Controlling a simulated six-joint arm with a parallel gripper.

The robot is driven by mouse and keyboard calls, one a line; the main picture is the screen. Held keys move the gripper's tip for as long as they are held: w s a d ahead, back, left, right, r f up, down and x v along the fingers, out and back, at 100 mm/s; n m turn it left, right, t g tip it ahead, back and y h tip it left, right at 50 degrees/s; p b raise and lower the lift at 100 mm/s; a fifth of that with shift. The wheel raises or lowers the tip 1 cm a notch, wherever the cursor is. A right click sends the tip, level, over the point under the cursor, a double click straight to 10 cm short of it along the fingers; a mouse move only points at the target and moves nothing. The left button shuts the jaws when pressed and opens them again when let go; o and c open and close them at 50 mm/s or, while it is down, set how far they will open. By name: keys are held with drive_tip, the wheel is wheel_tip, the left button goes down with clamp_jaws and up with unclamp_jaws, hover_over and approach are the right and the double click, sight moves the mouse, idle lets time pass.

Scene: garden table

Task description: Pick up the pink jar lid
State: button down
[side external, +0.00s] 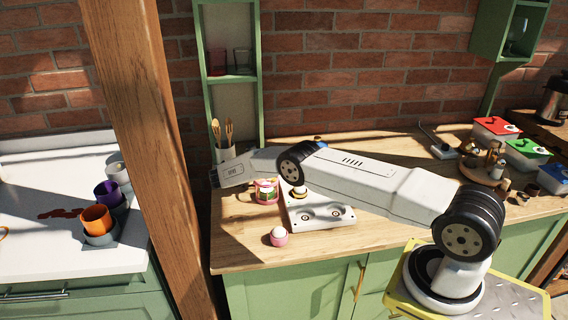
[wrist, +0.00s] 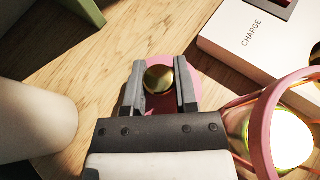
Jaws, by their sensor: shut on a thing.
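The pink jar lid (wrist: 163,104) is a round disc with a shiny gold knob (wrist: 159,79) on top. In the wrist view my gripper (wrist: 160,64) has one finger on each side of the knob and is shut on it. The lid is at the wood counter; I cannot tell whether it still touches it. In the side view my gripper (side external: 214,178) is at the left end of the counter, and I cannot make out the lid there.
A pink-rimmed jar (side external: 265,191) stands close to my gripper; it also shows in the wrist view (wrist: 266,125). A pale crock with wooden utensils (side external: 226,153) is close behind. A white charging block (wrist: 262,32) lies nearby.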

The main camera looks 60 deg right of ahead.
drive_tip(key=shift+r, duration=4.95)
